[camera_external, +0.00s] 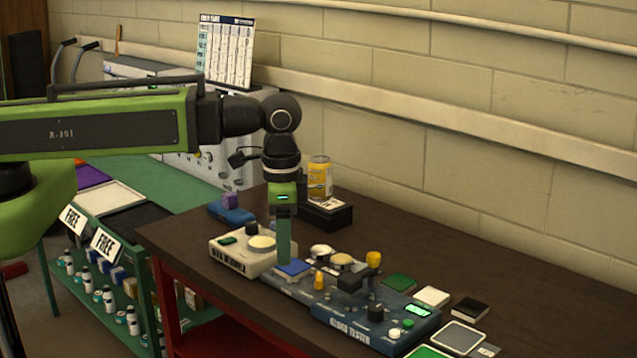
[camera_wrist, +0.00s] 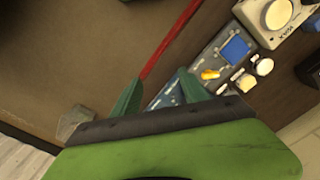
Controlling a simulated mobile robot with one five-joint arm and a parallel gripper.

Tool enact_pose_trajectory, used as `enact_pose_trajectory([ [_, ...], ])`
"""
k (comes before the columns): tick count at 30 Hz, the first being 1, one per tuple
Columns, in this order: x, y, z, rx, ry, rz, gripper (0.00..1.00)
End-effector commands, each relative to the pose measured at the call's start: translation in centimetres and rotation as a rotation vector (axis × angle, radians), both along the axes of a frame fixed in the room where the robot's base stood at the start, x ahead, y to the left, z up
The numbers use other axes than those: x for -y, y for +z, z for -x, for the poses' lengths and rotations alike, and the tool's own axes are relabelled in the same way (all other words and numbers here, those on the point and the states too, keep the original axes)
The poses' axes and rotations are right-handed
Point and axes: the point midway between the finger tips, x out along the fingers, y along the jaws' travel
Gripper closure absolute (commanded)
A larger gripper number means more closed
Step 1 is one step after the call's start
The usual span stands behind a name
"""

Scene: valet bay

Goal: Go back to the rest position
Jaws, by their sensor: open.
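My gripper (camera_external: 284,258) hangs from my green arm and points straight down over the dark workbench (camera_external: 400,245). The exact height of the fingertips above the panel cannot be told.
A white scale-like device (camera_external: 242,252) stands left of my gripper. A yellow can (camera_external: 320,178) and a black box (camera_external: 326,214) stand behind it. Several flat tiles (camera_external: 432,297) lie at the right. A green shelf (camera_external: 125,270) with bottles stands at the left.

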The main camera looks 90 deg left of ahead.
Motion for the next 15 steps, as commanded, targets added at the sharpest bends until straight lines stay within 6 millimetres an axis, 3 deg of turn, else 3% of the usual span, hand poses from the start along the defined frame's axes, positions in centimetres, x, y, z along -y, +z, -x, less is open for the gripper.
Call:
enact_pose_trajectory([
  [1, 2.4, 0.0, 0.7, 0.000, -0.036, -0.001, 0.48],
  [4, 4.8, 0.0, 1.1, 0.000, -0.073, -0.001, 0.48],
  [15, 5.3, -0.7, 1.1, 0.000, -0.079, 0.000, 0.48],
])
